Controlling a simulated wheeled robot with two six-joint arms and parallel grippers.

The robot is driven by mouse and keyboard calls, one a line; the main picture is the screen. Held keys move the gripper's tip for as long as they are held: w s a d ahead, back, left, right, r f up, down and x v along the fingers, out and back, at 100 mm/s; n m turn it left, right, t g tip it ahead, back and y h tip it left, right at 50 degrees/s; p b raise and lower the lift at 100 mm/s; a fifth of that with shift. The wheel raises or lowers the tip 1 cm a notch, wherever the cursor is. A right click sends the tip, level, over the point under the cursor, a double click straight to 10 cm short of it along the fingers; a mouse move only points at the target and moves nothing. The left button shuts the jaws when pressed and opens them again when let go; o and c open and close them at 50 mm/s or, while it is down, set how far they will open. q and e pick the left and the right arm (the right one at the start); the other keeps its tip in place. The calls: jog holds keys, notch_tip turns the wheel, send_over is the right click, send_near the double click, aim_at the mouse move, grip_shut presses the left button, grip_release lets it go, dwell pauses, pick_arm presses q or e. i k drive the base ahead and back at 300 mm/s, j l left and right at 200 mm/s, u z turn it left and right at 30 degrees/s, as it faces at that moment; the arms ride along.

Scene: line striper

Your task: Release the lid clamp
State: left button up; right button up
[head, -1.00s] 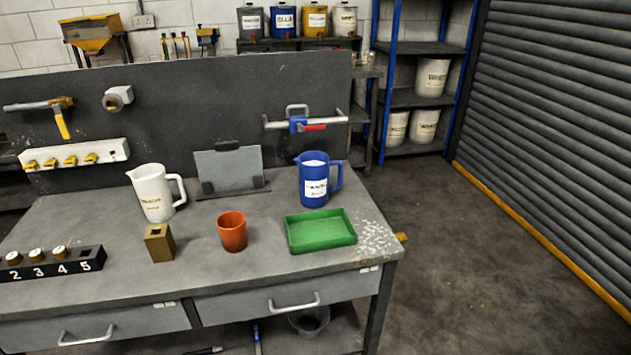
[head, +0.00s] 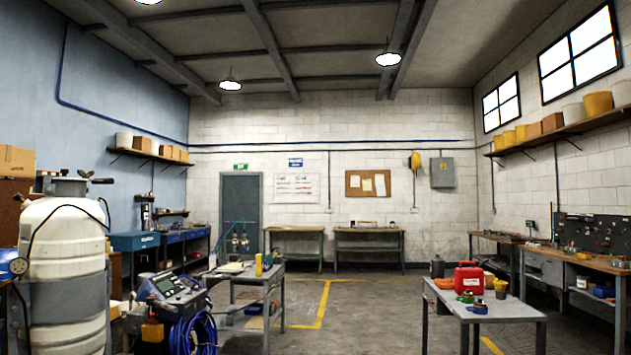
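A large white tank (head: 62,238) with a grey band stands at the left edge of the head view. A dark grey lid (head: 68,187) sits on its top, with black handle-like parts (head: 100,181) sticking out to the sides. One of these may be the lid clamp; it is too small to tell whether it is fastened. A black hose or cable loops over the tank's front. Neither of my grippers is in view.
A blue-grey machine with a control panel (head: 168,285) and coiled blue hose (head: 195,335) stands right of the tank. A small table (head: 478,308) at right holds a red container (head: 468,278). Open floor (head: 365,315) lies between that table and a grey cart (head: 262,283).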

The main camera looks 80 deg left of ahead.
aim_at(83, 175)
jog(key=u, duration=5.55)
jog(key=i+u, duration=0.15)
jog(key=i, duration=4.25)
